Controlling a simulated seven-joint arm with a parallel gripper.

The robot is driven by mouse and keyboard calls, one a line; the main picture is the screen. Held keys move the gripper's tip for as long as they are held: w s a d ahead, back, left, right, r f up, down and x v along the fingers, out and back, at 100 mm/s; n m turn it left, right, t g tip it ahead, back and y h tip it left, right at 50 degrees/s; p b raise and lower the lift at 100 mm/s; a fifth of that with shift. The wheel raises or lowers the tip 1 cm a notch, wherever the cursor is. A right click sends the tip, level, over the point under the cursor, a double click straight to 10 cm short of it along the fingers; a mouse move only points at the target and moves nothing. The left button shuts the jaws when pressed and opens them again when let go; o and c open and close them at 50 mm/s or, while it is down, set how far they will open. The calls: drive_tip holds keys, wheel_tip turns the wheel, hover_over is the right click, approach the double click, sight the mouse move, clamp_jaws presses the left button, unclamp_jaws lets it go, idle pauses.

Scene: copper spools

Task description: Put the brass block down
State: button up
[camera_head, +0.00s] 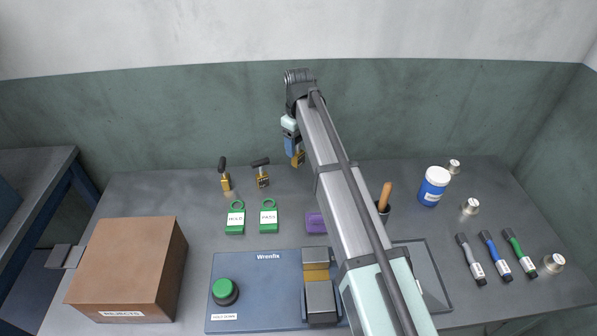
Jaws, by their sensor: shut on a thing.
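My gripper (293,148) is at the back of the bench, left of my arm, pointing down. It is shut on a small brass block (299,159) with dark marks, partly hidden by the fingers. The block appears to be above the bench top; the exact gap under it cannot be told. Another brass-coloured piece (316,272) sits between grey jaws on the blue Wrenfix base (265,285).
Green tags, HOLD (235,219) and PASS (268,217), lie in front of the handled pieces. A brown REJECTS box (130,265) is at left.

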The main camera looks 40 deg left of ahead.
sight(299, 164)
drive_tip(key=shift+f, duration=4.3)
drive_tip(key=o, duration=1.4)
drive_tip(key=shift+f, duration=0.1)
drive_tip(key=shift+o, duration=0.2)
wheel_tip(299, 164, up, 12)
drive_tip(key=shift+r, duration=0.15)
drive_tip(key=shift+o, duration=0.4)
